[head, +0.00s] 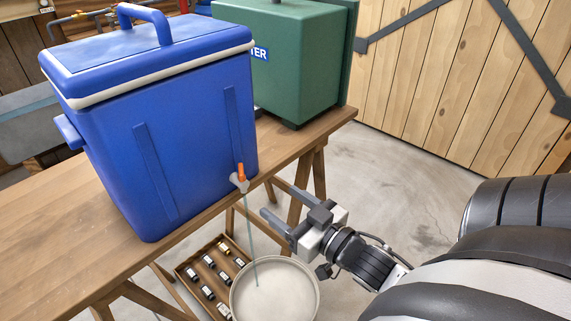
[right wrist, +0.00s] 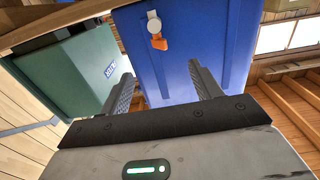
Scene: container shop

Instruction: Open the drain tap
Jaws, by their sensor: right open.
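A blue cooler (head: 190,130) with a carry handle stands on the wooden table. The drain tap (head: 239,184) sticks out low on its front, with a pale body and an orange lever (head: 241,170) that points up. A thin bluish stream (head: 251,235) runs from the tap down into a round pale bucket (head: 275,290). My right gripper (head: 270,196) is open and empty, a little to the right of the tap and apart from it. In the right wrist view, which is upside down, the tap (right wrist: 153,22) and its orange lever (right wrist: 160,43) show beyond the open fingers. My left gripper is not in view.
A green container (head: 285,60) stands behind the cooler on the table (head: 45,215). A tray of small dark bottles (head: 196,292) sits below the table edge, beside the bucket. The floor right of the table is clear up to a wooden wall (head: 450,80).

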